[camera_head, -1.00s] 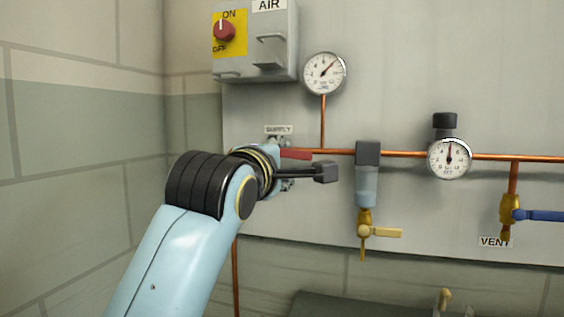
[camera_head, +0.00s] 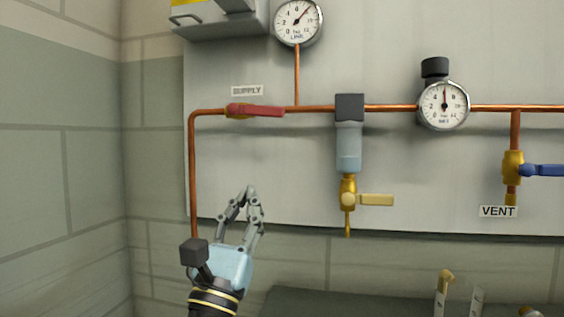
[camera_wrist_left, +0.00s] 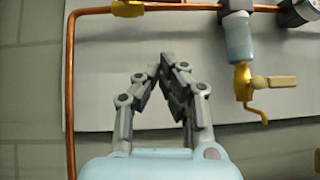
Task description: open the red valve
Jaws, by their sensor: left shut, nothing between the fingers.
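The red valve handle (camera_head: 257,110) is on the horizontal copper pipe under the SUPPLY label (camera_head: 247,91). It points right and lies along the pipe. In the left wrist view the valve's brass body (camera_wrist_left: 128,8) shows at the top edge, with the handle mostly cut off. My left gripper (camera_head: 249,191) is below the valve in the head view, apart from it, fingers pointing up. Its fingertips meet, with nothing between them; they also show in the wrist view (camera_wrist_left: 167,58). My right gripper is not in view.
A filter (camera_head: 348,147) with a yellow-handled drain valve (camera_head: 374,200) hangs right of the gripper. A blue-handled vent valve (camera_head: 543,170) is farther right. A vertical copper pipe (camera_head: 193,175) runs left of the gripper. The panel between valve and gripper is clear.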

